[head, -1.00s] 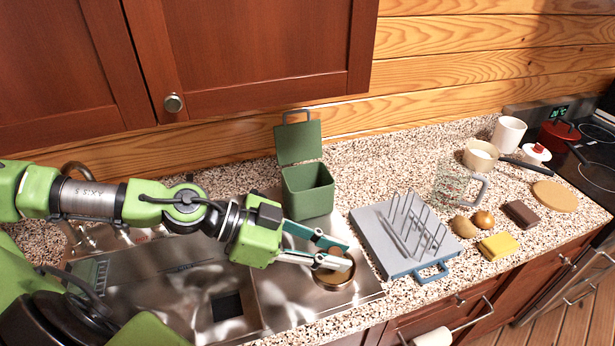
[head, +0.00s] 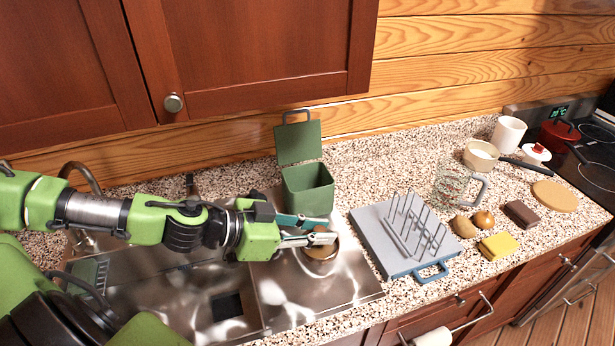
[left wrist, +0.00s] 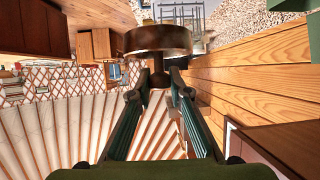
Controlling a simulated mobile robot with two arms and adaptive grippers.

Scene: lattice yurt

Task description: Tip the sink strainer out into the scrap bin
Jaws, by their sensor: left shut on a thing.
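The sink strainer (head: 320,254) is a small round brownish metal cup, just below my left fingertips in the head view. My left gripper (head: 322,236) is shut on its knob or stem. In the left wrist view the strainer (left wrist: 158,40) sits beyond the fingertips, with the dark stem between them. It appears held above the steel sink top; its contents cannot be made out. The green scrap bin (head: 307,199) stands just behind the gripper, its lid (head: 298,143) raised and its mouth open. The right gripper is not in view.
A grey board with a wire rack (head: 375,240) lies right of the sink (head: 285,305). Cabinets (head: 240,50) hang above the counter's back.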

